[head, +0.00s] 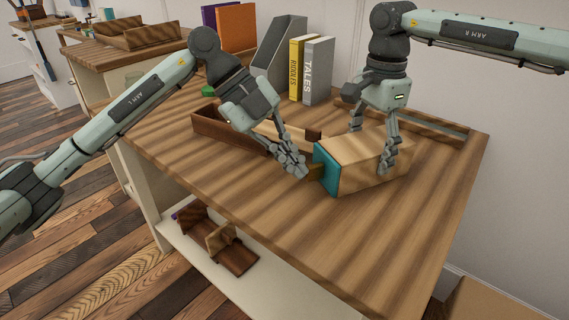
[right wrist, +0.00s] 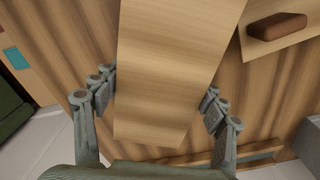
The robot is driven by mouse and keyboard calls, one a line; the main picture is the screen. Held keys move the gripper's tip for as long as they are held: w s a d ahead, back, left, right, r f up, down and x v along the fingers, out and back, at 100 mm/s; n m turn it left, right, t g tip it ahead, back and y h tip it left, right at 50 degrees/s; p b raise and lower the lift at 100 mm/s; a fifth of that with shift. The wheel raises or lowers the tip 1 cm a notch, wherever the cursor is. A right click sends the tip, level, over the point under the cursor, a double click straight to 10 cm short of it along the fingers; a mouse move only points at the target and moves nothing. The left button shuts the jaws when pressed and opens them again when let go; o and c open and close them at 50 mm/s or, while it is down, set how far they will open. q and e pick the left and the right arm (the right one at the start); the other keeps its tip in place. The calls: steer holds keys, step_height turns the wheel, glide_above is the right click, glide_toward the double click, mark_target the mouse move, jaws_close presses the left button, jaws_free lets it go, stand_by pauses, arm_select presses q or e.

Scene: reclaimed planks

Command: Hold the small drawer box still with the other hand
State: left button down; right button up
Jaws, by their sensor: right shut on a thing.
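The small drawer box (head: 372,160) is pale striped wood with a teal front (head: 326,169), lying on the wooden desk top. My right gripper (head: 372,158) reaches down over it with fingers on either side, shut on it. In the right wrist view the box (right wrist: 170,60) runs between the two fingers. My left gripper (head: 298,172) is just left of the teal front, beside a small brown knob (head: 315,172). Its fingers look close together, but I cannot tell whether they touch the knob or hold anything.
A long brown tray (head: 225,132) lies behind my left gripper. A brown block (right wrist: 277,25) lies on a pale board. Books (head: 318,70) and a grey file holder (head: 279,50) stand at the back. The desk's front right is clear.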

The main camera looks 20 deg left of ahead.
arm_select(q)
steer(key=shift+d, duration=0.1)
arm_select(e)
steer(key=shift+s+a, duration=0.1)
steer(key=shift+a, duration=0.05)
arm_select(q)
steer(key=s+a, duration=0.1)
steer(key=a, duration=0.1)
steer(key=s+a, duration=0.1)
steer(key=shift+s+a+r, duration=0.25)
steer(key=shift+s+a, duration=0.1)
steer(key=shift+a, duration=0.05)
steer(key=v, duration=0.9)
steer(key=shift+r, duration=0.15)
arm_select(e)
steer(key=o, duration=1.6)
